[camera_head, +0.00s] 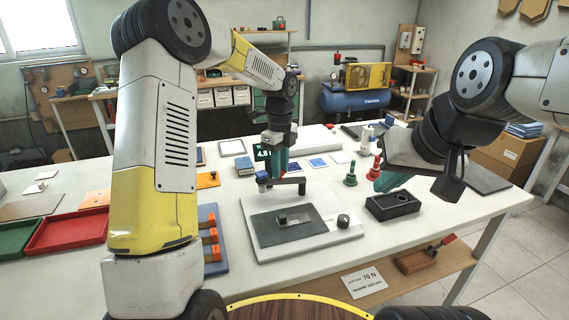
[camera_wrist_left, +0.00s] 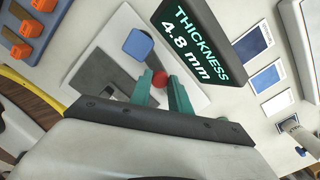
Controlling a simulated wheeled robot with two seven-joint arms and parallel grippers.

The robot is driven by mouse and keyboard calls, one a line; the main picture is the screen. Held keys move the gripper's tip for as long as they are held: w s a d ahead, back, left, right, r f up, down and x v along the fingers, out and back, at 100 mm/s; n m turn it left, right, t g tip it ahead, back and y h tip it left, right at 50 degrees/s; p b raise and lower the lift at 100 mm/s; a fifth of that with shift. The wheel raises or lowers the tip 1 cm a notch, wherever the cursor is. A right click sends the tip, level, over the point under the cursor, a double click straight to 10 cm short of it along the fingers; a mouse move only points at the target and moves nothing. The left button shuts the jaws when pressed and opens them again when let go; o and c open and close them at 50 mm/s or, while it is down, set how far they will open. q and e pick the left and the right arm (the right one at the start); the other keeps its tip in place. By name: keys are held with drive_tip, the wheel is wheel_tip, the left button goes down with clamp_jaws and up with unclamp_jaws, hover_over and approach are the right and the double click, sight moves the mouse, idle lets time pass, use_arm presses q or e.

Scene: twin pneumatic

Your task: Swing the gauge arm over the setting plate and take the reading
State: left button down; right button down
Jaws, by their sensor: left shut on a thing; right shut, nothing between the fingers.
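The gauge stands on a pale base (camera_head: 345,232) with a dark pad (camera_head: 265,232). A dark gauge arm (camera_head: 291,186) with a blue block (camera_head: 263,179) sits at the back of the base. My left gripper (camera_head: 277,174) is shut on the arm's red knob (camera_wrist_left: 160,80); its teal fingers stand on either side of it. A small grey plate (camera_head: 296,215), which looks like the setting plate, lies on the pad in front of the arm. The display (camera_wrist_left: 195,45) reads THICKNESS 4.8 mm. My right gripper (camera_head: 384,183) is shut and empty, above and behind a black box.
The black box (camera_head: 392,206) with a round recess is right of the base. Green (camera_head: 350,172) and red (camera_head: 375,168) handled pieces stand behind it. A blue rack with orange pieces (camera_head: 211,237) is close on the left. Red (camera_head: 68,232) and green trays lie farther left.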

use_arm(q)
drive_tip(key=shift+r, duration=0.1)
idle(0.3)
drive_tip(key=c, duration=1.2)
unclamp_jaws()
wheel_tip(320, 180, up, 7)
drive_tip(key=shift+r, duration=0.35)
